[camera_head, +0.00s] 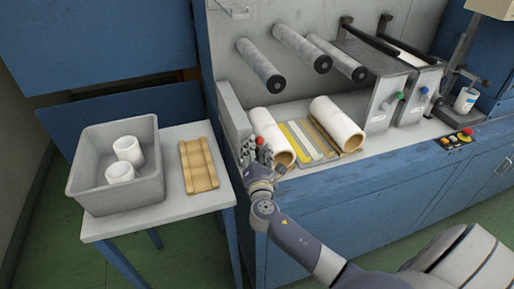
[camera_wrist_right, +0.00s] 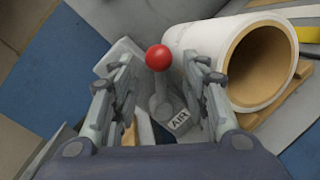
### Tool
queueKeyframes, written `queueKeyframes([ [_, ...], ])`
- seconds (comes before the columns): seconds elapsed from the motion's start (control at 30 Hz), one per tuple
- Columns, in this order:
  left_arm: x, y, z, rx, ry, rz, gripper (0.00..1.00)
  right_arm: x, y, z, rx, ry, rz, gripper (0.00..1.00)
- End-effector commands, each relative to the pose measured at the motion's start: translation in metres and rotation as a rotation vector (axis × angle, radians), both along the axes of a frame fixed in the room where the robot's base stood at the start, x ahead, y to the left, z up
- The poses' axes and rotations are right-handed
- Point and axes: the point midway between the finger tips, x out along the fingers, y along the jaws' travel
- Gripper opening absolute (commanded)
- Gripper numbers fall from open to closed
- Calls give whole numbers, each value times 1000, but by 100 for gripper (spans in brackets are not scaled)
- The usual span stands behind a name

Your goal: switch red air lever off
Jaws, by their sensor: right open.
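The red air lever is a red ball (camera_wrist_right: 158,57) on a short grey stem, with a base plate marked AIR (camera_wrist_right: 179,121). In the head view the red ball (camera_head: 260,140) shows at the left end of the machine bed, partly among my fingers. My right gripper (camera_head: 256,154) is at the lever, coming from the front. In the right wrist view the right gripper (camera_wrist_right: 160,85) is open, one finger on each side of the lever, with visible gaps. The ball stands between and slightly beyond the fingertips. My left gripper is not in view.
A white roll with a cardboard core (camera_wrist_right: 262,60) lies close to the right of the lever; it also shows in the head view (camera_head: 270,135). A second roll (camera_head: 337,124) lies further right. A side table (camera_head: 165,205) holds a grey bin (camera_head: 88,190) and a tan cradle (camera_head: 199,165).

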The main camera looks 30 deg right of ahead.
Motion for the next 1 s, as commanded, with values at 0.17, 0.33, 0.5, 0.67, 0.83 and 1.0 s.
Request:
queueKeyframes([
  [0.17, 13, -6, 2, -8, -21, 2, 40, 3, -2, 0, 1, 0, 0, 42],
  [0.33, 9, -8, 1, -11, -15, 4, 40, 3, -2, 0, 0, 0, 0, 35],
  [0.5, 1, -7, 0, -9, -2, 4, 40, 2, -2, 0, 0, 0, 0, 0],
  [0.67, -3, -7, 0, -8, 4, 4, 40, 2, -2, 0, -1, 0, -1, 0],
  [0.83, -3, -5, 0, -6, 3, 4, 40, 2, -1, 0, -25, 7, -1, 0],
  [1.0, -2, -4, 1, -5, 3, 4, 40, 3, 2, 2, -94, 23, 0, 0],
])
